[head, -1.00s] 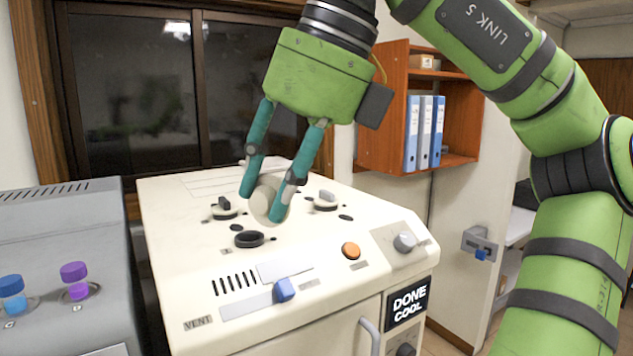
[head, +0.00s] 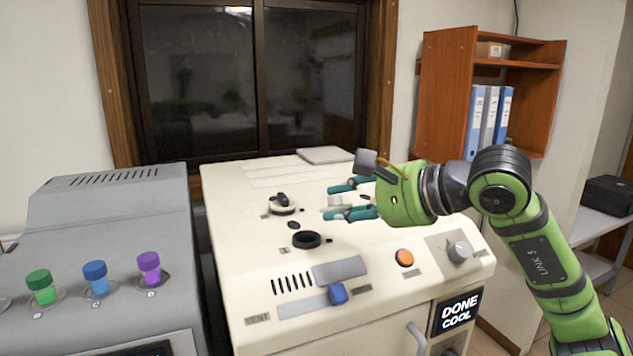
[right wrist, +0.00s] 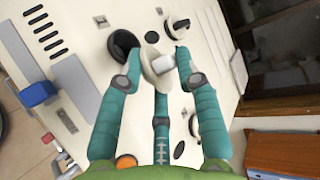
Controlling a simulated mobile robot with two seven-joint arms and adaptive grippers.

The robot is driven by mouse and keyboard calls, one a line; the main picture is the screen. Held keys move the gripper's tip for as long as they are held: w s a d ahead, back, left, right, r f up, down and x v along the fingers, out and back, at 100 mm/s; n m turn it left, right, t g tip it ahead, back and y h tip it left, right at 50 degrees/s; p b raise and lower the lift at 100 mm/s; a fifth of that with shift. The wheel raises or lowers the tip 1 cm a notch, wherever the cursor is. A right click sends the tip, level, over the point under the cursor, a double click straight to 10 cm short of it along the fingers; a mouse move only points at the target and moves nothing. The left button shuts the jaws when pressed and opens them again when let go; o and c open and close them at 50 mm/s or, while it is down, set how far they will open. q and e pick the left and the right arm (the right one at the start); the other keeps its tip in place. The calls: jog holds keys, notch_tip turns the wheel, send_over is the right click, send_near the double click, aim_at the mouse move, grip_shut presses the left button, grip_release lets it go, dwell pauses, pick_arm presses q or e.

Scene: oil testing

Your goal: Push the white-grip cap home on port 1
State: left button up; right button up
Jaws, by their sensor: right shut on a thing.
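The white-grip cap (head: 334,202) is a pale disc with a white grip. My right gripper (head: 347,201) points left over the cream machine's top and is shut on this cap. The right wrist view shows the white grip (right wrist: 166,68) between the fingertips and the disc at their ends. An uncovered port with a black ring (head: 306,240) lies to the left and nearer; it also shows in the right wrist view (right wrist: 122,45). A black-grip cap (head: 282,204) sits on another port behind it. I cannot read the port labels. My left gripper is not in view.
The cream machine (head: 238,262) has a blue slider (head: 338,293), an orange button (head: 404,258) and a knob (head: 458,251) at its front. A grey unit (head: 105,215) with coloured-capped vials stands to the left. A window is behind, a shelf (head: 445,95) at right.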

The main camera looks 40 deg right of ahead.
aim_at(316, 241)
jog(key=w+a+n+t+y, duration=0.1)
jog(key=w+a+r+n+t+y+p, duration=0.1)
jog(key=shift+w+r+n+t+y, duration=0.1)
jog(key=shift+w+n+t+y, duration=0.2)
jog(key=shift+n+y, duration=0.1)
jog(key=shift+w+a+r+t+p, duration=0.3)
jog(key=shift+a+r+t+p, duration=0.2)
jog(key=shift+a, duration=0.1)
jog(key=shift+d+f+b, duration=0.1)
jog(key=shift+f+b, duration=0.55)
jog(key=shift+f, duration=0.55)
notch_tip(316, 241, down, 3)
jog(key=shift+f+b, duration=0.15)
jog(key=shift+b, duration=1.1)
jog(key=shift+f+b, duration=0.45)
jog(key=shift+b, duration=0.15)
jog(key=shift+b, duration=0.4)
jog(key=shift+f+b, duration=0.2)
jog(key=shift+b, duration=1.25)
